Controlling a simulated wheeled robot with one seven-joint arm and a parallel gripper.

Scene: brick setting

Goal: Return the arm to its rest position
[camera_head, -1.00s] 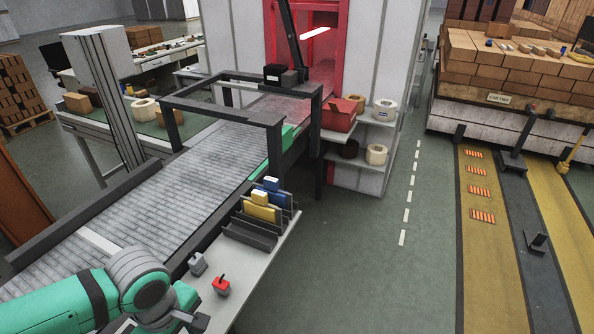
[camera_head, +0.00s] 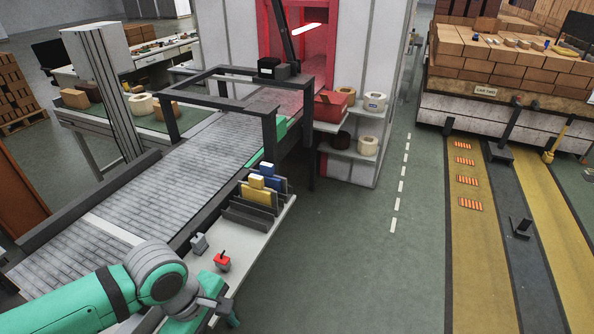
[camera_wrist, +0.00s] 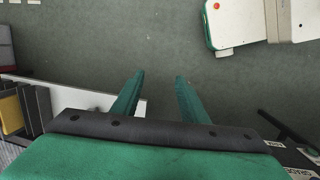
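My green and grey arm (camera_head: 90,300) reaches in from the lower left of the head view, over the near end of the roller conveyor and the narrow side table. My gripper (camera_head: 224,308) is partly visible at the bottom, beside the near end of that table. In the wrist view, my gripper's (camera_wrist: 158,78) two green fingers stand apart with nothing between them. Grey floor shows beyond the fingers.
The side table (camera_head: 262,236) holds a rack with yellow and blue items (camera_head: 258,190), a grey block (camera_head: 199,244) and a red-topped block (camera_head: 222,262). The roller conveyor (camera_head: 170,185) runs behind it. Open floor (camera_head: 330,260) lies to the right.

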